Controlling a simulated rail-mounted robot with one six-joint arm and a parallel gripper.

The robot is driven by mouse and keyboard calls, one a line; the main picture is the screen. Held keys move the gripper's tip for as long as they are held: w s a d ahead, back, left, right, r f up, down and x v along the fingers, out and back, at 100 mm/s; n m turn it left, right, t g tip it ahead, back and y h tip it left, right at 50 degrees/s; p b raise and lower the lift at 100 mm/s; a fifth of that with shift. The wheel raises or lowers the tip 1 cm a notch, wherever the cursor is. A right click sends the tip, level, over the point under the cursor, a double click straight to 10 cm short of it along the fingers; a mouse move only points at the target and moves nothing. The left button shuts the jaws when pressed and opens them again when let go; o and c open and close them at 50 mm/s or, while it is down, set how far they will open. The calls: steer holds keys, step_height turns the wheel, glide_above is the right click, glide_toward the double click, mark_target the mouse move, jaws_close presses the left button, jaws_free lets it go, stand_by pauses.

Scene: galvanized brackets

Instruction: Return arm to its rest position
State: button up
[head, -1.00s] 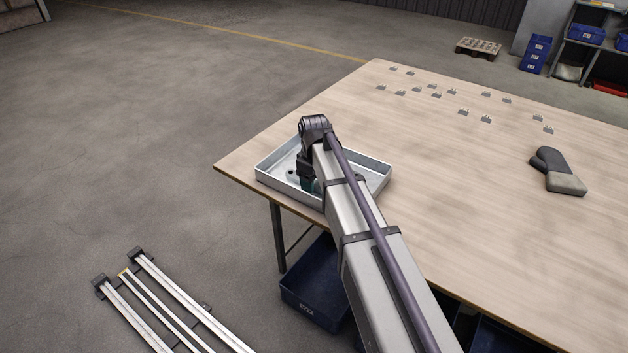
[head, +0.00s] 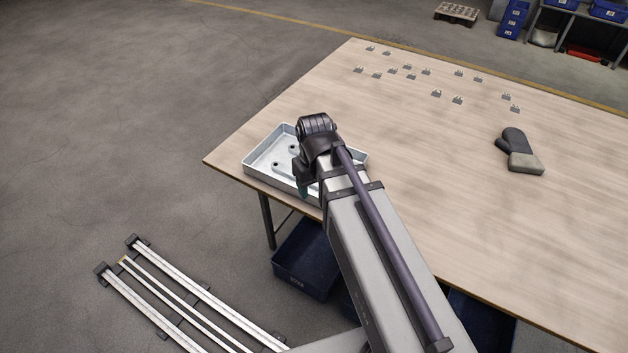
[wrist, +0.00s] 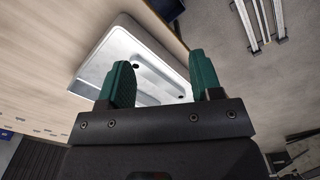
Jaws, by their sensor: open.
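My arm reaches over the near left corner of the table in the head view, with its wrist above a shallow metal tray (head: 262,149). My gripper (wrist: 162,76) has two green fingers, spread apart with nothing between them. In the wrist view the tray (wrist: 98,66) lies beyond and below the fingertips. A pale metal piece with dark holes (wrist: 160,85) shows in the tray, partly hidden by the fingers. In the head view only a bit of green finger shows beside the wrist, and the arm hides the tray's right part.
Several small metal brackets (head: 407,67) are spread across the far part of the wooden table (head: 420,150). A dark grey mitt (head: 518,150) lies at the right. Blue bins (head: 304,262) stand under the near edge. Floor rails (head: 190,290) lie at lower left.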

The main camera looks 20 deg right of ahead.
steer(key=s+m, duration=0.2)
steer(key=s, duration=0.3)
step_height(320, 180, up, 7)
steer(key=p, duration=0.7)
steer(key=shift+r, duration=0.15)
